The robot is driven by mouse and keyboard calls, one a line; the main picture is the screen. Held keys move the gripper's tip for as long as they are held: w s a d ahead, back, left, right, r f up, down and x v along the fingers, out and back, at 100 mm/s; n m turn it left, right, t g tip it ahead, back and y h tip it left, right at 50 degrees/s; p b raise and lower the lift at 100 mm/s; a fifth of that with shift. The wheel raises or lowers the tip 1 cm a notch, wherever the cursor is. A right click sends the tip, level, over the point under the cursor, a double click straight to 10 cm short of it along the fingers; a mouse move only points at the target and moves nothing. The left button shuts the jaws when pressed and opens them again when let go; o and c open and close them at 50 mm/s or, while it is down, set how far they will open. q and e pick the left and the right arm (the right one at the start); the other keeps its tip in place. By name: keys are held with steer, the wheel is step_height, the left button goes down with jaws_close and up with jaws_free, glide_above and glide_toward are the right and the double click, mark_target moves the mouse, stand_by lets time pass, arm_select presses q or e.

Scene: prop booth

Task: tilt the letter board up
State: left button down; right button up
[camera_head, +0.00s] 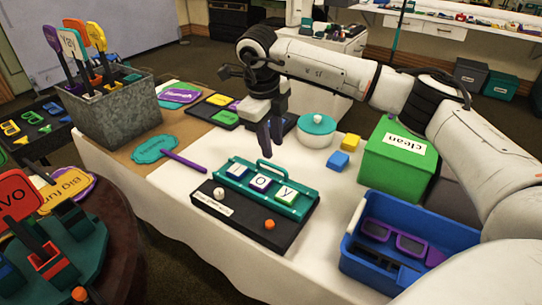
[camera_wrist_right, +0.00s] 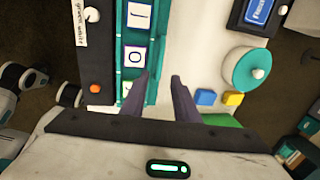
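The letter board (camera_head: 236,188) is teal and lies nearly flat on a dark base (camera_head: 268,234) on the white-covered table. It holds tiles reading J, O, Y, with a teal handle (camera_head: 277,171) along its far edge. The base has a white label, a pale knob and an orange knob (camera_head: 269,224). The board also shows in the right wrist view (camera_wrist_right: 122,45). My right gripper (camera_head: 270,150) points down just behind and above the handle, apparently not touching it. Its fingers are apart and empty in the right wrist view (camera_wrist_right: 161,80). My left gripper is not visible.
A white bowl with teal lid (camera_head: 318,126), a yellow block (camera_head: 350,142) and a blue block (camera_head: 338,161) stand right of the gripper. A green "clean" box (camera_head: 395,168) and blue crate (camera_head: 350,232) are further right. A teal paddle (camera_head: 155,148) lies left.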

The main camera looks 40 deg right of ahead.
mark_target(275, 166)
steer(key=f, duration=0.4)
steer(key=d+f, duration=0.1)
steer(key=f, duration=0.1)
steer(key=shift+w+f, duration=0.2)
steer(key=shift+f, duration=0.15)
jaws_close()
